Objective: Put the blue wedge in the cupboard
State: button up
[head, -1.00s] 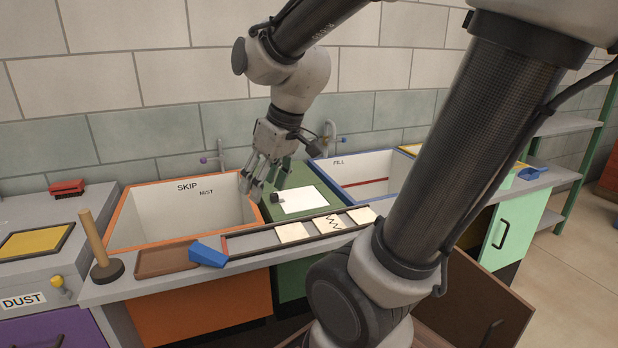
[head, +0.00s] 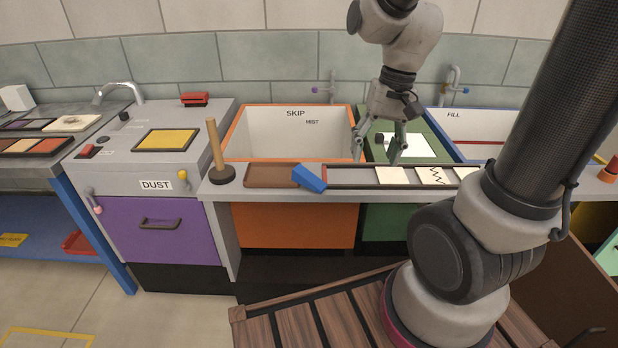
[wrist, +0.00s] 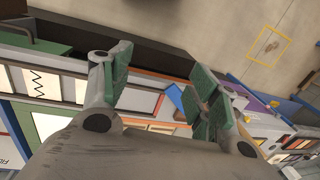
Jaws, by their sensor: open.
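The blue wedge (head: 309,178) lies on the front ledge of the counter, between a brown tray and a dark-framed rail. It also shows in the wrist view (wrist: 175,97), partly hidden by a finger. My gripper (head: 378,152) is open and empty. It hangs fingers down above the border of the orange-rimmed basin and the green panel, to the right of the wedge and apart from it. In the wrist view the two fingers (wrist: 160,76) are spread wide. I cannot tell which front is the cupboard; a mint-green front (head: 608,252) shows only at the right edge.
The orange-rimmed SKIP basin (head: 240,132) stands behind the wedge. A plunger (head: 217,155) stands left of the brown tray (head: 268,176). The DUST unit with a purple drawer (head: 160,240) is further left. Wooden slats (head: 300,318) lie low in front, beside my arm. Floor is clear at lower left.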

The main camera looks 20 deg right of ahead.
jog(key=w+a+f+m+y, duration=0.2)
jog(key=w+a+f+m, duration=0.4)
jog(key=w+f+m, duration=0.5)
jog(key=m+t, duration=0.2)
jog(key=m, duration=0.9)
send_near(308, 175)
jog(key=shift+s+a+f, duration=0.3)
jog(key=shift+a+f, duration=0.25)
jog(key=shift+f, duration=0.05)
jog(key=shift+w+d+m+t, duration=0.1)
jog(key=shift+m+t, duration=0.1)
jog(key=shift+m, duration=0.4)
jog(key=shift+w+m+t, duration=0.15)
jog(key=shift+m+t, duration=0.05)
jog(key=shift+m, duration=0.4)
jog(key=shift+f, duration=0.35)
jog(key=shift+x, duration=3.55)
jog(key=shift+d+f, duration=0.15)
jog(key=shift+f, duration=0.1)
jog(key=c, duration=1.2)
